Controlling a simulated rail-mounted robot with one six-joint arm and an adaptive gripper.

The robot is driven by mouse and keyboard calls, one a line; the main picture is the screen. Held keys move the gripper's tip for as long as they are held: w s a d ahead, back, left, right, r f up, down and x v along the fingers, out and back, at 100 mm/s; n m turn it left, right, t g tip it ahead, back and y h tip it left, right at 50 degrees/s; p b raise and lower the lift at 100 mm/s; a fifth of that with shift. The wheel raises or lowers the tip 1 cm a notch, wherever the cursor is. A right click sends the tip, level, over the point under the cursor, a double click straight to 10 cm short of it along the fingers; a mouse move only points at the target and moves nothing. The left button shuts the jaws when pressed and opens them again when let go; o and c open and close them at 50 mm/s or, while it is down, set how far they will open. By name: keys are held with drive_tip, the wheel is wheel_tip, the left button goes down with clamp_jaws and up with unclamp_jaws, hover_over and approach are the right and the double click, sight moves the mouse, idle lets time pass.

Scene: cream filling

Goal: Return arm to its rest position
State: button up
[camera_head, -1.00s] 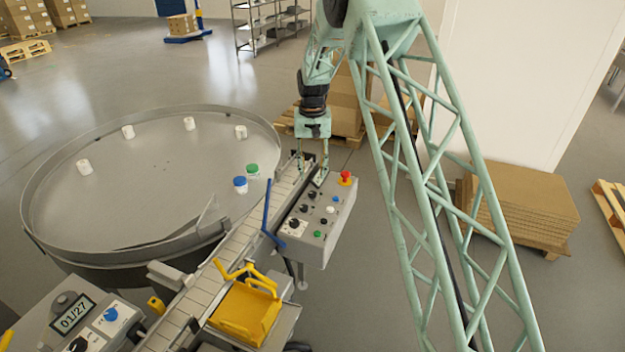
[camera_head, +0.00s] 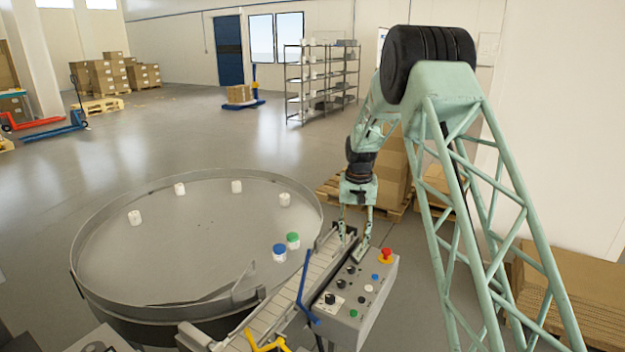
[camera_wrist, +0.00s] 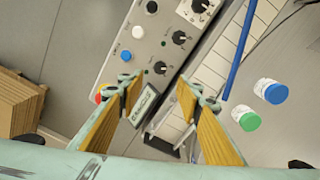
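My gripper (camera_head: 355,240) hangs at the end of my green lattice arm, above the far end of the conveyor and next to the control panel. In the wrist view my gripper (camera_wrist: 158,92) has its two yellow-padded fingers spread wide, with nothing between them. The control panel (camera_head: 350,305) with its knobs, buttons and red emergency stop (camera_head: 386,255) lies below the fingers. The panel also shows in the wrist view (camera_wrist: 160,45).
The round turntable (camera_head: 160,260) carries several white jars, one with a blue lid (camera_head: 279,252) and one with a green lid (camera_head: 293,240). The conveyor (camera_head: 290,295) runs beside it, with a blue guide bar (camera_head: 303,290). Cartons (camera_head: 395,175) stand behind my arm.

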drive_tip(key=s+r+n+t+b, duration=0.15)
drive_tip(key=s+r+b, duration=0.35)
drive_tip(key=s+r, duration=2.25)
drive_tip(key=s+r+t+b, duration=0.2)
drive_tip(key=s, duration=1.8)
drive_tip(key=s+f+b, duration=0.1)
drive_tip(key=s+f, duration=0.1)
drive_tip(key=s, duration=0.7)
drive_tip(key=s+f+b, duration=0.1)
drive_tip(key=s+f, duration=0.2)
drive_tip(key=s, duration=0.6)
drive_tip(key=shift+s+n, duration=0.15)
drive_tip(key=shift+n, duration=0.2)
drive_tip(key=shift+d+t, duration=0.1)
drive_tip(key=shift+t, duration=0.15)
